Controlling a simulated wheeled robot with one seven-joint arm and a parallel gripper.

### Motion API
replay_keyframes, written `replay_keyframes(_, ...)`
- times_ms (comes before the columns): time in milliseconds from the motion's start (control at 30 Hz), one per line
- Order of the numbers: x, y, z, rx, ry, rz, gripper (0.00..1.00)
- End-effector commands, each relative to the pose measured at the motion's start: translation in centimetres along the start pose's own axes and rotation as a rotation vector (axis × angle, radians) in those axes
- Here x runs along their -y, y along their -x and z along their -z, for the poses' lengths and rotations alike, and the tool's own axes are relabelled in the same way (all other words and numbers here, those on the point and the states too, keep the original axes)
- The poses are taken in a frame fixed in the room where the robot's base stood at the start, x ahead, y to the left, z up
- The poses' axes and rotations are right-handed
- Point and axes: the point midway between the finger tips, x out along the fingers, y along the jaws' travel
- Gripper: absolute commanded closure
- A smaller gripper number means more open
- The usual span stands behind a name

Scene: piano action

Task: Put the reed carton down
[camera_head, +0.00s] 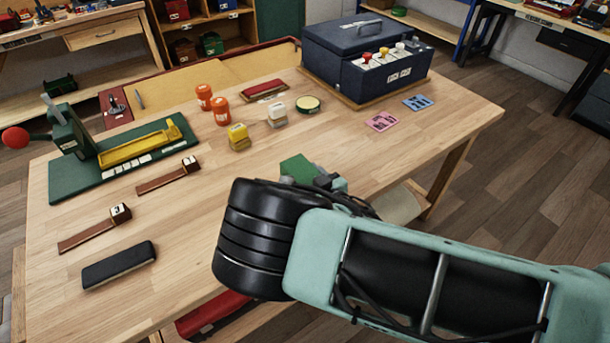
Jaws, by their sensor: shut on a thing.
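My gripper (325,181) is above the right-middle part of the wooden workbench (375,155), largely hidden behind my own arm. It is shut on a green box-like thing, which I take as the reed carton (297,167). Only the top and far side of the carton show, just left of the jaws. Its underside is hidden, so I cannot tell whether it touches the bench.
A dark blue case (345,60) stands at the back right, near pink cards (382,121) and blue cards (417,102). Yellow and white stamps (238,137) and orange jars (221,110) stand beyond my gripper. A green press (120,160) is left.

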Motion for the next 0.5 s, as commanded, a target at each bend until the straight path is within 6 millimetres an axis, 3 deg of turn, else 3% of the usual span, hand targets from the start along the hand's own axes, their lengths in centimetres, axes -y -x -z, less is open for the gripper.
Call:
replay_keyframes(333, 0.1, -0.1, -0.9, 0.001, 0.001, 0.002, 0.76)
replay_keyframes(367, 0.1, -0.1, -1.0, 0.004, 0.001, 0.002, 0.33)
replay_keyframes(433, 0.1, -0.1, -1.1, 0.005, 0.001, 0.002, 0.17)
replay_keyframes(500, 0.1, -0.1, -1.2, 0.007, 0.001, 0.002, 0.17)
